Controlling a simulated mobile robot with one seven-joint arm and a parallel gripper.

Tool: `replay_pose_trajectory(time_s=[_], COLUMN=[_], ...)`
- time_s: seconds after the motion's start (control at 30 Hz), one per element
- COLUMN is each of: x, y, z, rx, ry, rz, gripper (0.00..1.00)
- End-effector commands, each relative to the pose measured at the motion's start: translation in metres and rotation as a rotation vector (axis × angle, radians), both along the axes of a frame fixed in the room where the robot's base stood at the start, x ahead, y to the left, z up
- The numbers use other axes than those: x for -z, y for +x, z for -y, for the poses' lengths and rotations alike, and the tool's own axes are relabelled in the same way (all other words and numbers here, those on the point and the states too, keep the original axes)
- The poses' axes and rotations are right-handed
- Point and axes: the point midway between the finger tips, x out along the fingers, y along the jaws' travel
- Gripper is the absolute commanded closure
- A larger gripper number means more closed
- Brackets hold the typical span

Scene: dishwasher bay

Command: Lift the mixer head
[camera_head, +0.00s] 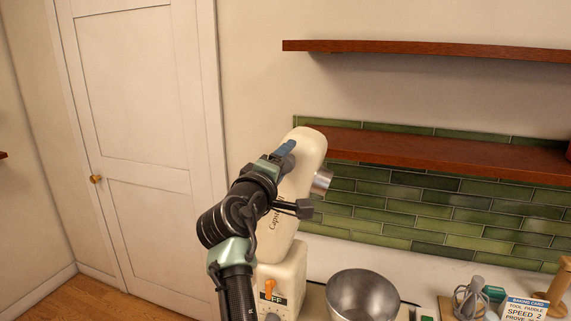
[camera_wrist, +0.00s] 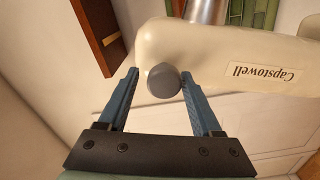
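The cream stand mixer shows in the head view with its head (camera_head: 303,172) tilted steeply up above its base (camera_head: 287,275). The base carries an orange lever beside the letters "FF". A metal shaft piece (camera_head: 322,180) sticks out from the raised head. In the wrist view the mixer head (camera_wrist: 235,62) has a round grey knob (camera_wrist: 164,82) at its end. My gripper (camera_wrist: 160,75) is open, with one blue finger on each side of the knob and small gaps visible. In the head view my arm partly hides the mixer, and my blue fingers (camera_head: 285,149) are by the raised head.
A steel bowl (camera_head: 362,297) stands right of the mixer base. On the counter (camera_head: 400,268) at right are a grey hand tool with a cord (camera_head: 468,298), a baking card (camera_head: 524,309) and a wooden item (camera_head: 558,285). Wooden shelves (camera_head: 430,150) run close behind the raised head.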

Motion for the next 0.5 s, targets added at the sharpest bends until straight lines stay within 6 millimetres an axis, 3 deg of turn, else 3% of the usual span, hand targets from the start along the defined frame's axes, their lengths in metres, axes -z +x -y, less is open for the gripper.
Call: replay_pose_trajectory(time_s=[0.5], x=[0.0059], y=[-0.0088], z=[-0.0010], rx=[0.004], ry=[0.000], rz=[-0.007], gripper=[0.24])
